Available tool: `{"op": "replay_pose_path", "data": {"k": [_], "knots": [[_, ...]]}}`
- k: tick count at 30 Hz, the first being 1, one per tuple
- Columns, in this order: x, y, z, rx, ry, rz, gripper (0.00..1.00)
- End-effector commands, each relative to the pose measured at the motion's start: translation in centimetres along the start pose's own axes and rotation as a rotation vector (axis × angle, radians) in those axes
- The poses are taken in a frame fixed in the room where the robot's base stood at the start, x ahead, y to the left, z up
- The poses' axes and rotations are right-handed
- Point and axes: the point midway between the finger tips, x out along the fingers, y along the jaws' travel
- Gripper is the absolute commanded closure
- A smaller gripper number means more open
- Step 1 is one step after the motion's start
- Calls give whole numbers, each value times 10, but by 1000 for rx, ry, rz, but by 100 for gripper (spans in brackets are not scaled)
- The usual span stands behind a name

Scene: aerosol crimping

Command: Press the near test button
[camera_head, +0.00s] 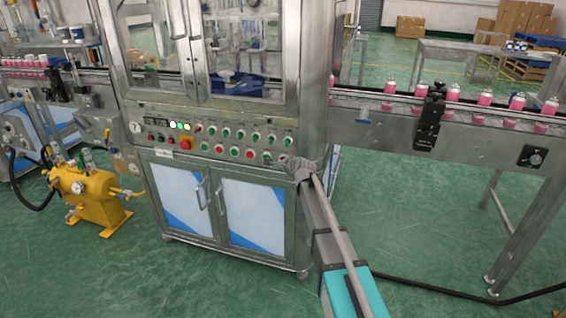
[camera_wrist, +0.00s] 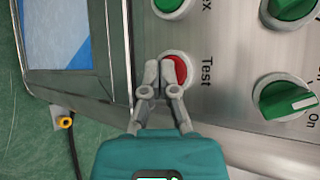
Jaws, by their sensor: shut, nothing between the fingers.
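The red round button (camera_wrist: 181,70) beside the word "Test" shows in the wrist view, in a pale ring on the grey metal panel. My gripper (camera_wrist: 161,72) is shut, its two fingertips together and empty. The fingertips overlap the left part of the red button in the picture. I cannot tell whether they touch it or whether it is pressed in. In the head view my gripper (camera_head: 300,165) is at the lower right end of the control panel (camera_head: 190,148), and it hides that corner.
Near the red button are a green knob (camera_wrist: 286,98) marked "On", a green button (camera_wrist: 168,4) and another green knob (camera_wrist: 291,7). A conveyor (camera_head: 470,135) with pink cans runs right of the machine. A yellow pump unit (camera_head: 90,195) stands at the left.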

Motion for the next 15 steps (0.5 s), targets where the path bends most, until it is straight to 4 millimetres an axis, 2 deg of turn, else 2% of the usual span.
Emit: {"op": "replay_pose_path", "data": {"k": [15], "knots": [[-8,6,5,0,0,-1,100]]}}
